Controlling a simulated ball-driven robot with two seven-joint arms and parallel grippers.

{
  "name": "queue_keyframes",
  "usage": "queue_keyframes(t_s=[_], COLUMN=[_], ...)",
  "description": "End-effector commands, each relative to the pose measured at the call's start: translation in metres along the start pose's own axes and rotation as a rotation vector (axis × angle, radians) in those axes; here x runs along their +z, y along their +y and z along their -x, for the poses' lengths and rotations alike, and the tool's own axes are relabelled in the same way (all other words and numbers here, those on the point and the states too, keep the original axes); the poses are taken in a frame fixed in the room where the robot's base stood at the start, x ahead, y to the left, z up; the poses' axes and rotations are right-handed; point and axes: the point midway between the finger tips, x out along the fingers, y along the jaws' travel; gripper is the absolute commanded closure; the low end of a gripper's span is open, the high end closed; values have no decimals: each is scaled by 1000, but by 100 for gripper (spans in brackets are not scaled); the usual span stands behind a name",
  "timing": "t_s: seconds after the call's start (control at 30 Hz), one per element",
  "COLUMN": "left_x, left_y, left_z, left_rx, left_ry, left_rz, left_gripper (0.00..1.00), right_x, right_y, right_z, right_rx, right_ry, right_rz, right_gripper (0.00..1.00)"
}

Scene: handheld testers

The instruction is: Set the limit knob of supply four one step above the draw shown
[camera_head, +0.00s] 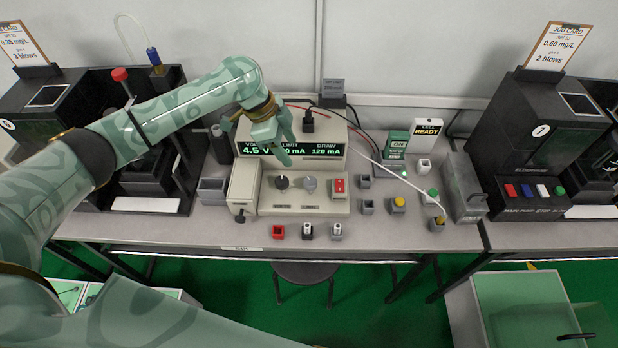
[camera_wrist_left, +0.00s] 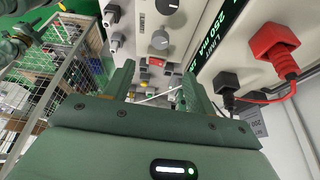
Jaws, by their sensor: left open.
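The cream power supply (camera_head: 243,188) stands on the bench; its number is not readable. Its display (camera_head: 330,150) shows 4.5 V, a limit partly hidden by my arm, and a draw of 120 mA. In the left wrist view the display (camera_wrist_left: 214,38) reads 250 mA for the limit. The grey knob shows in the left wrist view (camera_wrist_left: 160,40). My left gripper (camera_head: 284,150) is open and empty, above the panel and apart from the knobs.
A red switch (camera_head: 339,187) sits right of the grey knob. Black and red leads rise behind the supply, with a red plug (camera_wrist_left: 274,45) near my gripper. Several small blocks (camera_head: 307,230) stand along the front edge. Dark testers (camera_head: 545,150) flank the supply.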

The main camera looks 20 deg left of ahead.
Motion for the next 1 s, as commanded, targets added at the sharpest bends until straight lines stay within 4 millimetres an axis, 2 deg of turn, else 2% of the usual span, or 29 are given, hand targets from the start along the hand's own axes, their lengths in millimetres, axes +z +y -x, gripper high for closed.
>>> queue_keyframes(t_s=[0.03, 0.2, 0.43, 0.63, 0.93, 0.97, 1.0], left_x=[1, 1, 1, 0, -1, -1, -1], left_y=[1, 1, 1, 0, 0, 0, 0], left_z=[-18, -64, -111, -128, -129, -129, -129], left_rx=[6, 5, 3, 0, -1, -1, -1], left_ry=[1, 2, 1, 1, 1, 1, 1], left_rz=[2, 2, 2, 1, 1, 1, 1], left_gripper=[44, 44, 44, 44, 44, 50, 61], right_x=[2, 7, 12, 14, 14, 14, 14], right_y=[-1, -3, -5, -5, -5, -4, -4], right_z=[-8, -23, -39, -44, -44, -44, -44], right_rx=[-2, -5, -8, -9, -9, -9, -8], right_ry=[-4, -13, -22, -26, -26, -26, -26], right_rz=[0, 0, 0, 0, 0, 1, 1], right_gripper=[64, 64, 64, 64, 64, 64, 64])
